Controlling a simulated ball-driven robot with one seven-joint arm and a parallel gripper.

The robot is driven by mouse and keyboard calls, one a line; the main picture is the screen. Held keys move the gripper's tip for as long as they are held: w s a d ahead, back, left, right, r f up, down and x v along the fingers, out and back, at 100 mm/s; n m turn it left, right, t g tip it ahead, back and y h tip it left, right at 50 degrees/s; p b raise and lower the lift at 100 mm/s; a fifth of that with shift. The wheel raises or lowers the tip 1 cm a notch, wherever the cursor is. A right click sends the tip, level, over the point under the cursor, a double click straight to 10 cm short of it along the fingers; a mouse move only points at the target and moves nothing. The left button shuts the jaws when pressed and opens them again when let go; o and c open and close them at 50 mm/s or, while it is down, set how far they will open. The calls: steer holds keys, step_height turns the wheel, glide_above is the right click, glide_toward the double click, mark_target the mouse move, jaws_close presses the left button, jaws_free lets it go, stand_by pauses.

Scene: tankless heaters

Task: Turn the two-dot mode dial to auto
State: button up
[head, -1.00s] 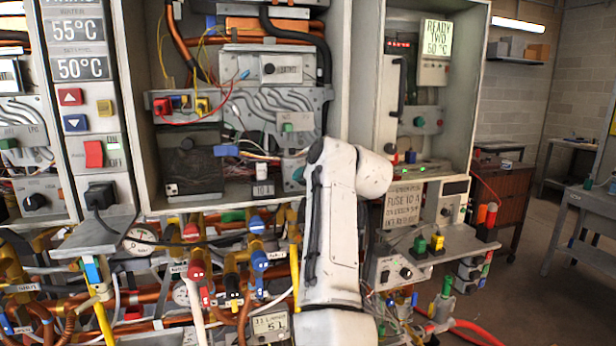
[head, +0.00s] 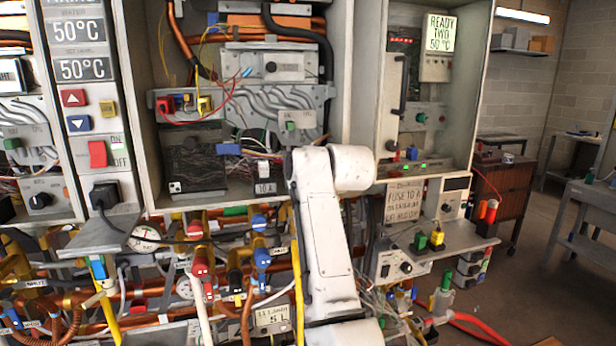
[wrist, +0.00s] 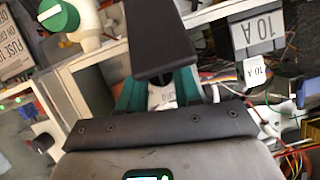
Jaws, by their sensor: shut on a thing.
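Several dials show in the head view, and I cannot make out dots on any. One black dial (head: 270,67) is on the middle heater's upper plate. Another black dial (head: 40,200) is at the far left, and a third (head: 406,268) is on a grey box below the right heater. My gripper (wrist: 160,92) shows in the wrist view, with teal parts beside a dark slab (wrist: 172,40). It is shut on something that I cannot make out. In the head view my arm hides it. A green dial (wrist: 60,15) with a white pointer shows at the wrist view's upper left.
Valves and copper pipes crowd the space below the heaters. A shelf (head: 470,240) with coloured plugs juts out at the right. A 10 A label (wrist: 258,35) and loose wires are close to my gripper. The floor at the right has free room.

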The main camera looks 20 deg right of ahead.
steer(key=shift+f, duration=0.15)
steer(key=o, duration=0.8)
steer(key=shift+c, duration=0.2)
steer(key=b+v, duration=0.2)
steer(key=v, duration=0.8)
steer(key=shift+s+r+b, duration=0.25)
steer(key=shift+s+b, duration=0.05)
steer(key=shift+s, duration=0.05)
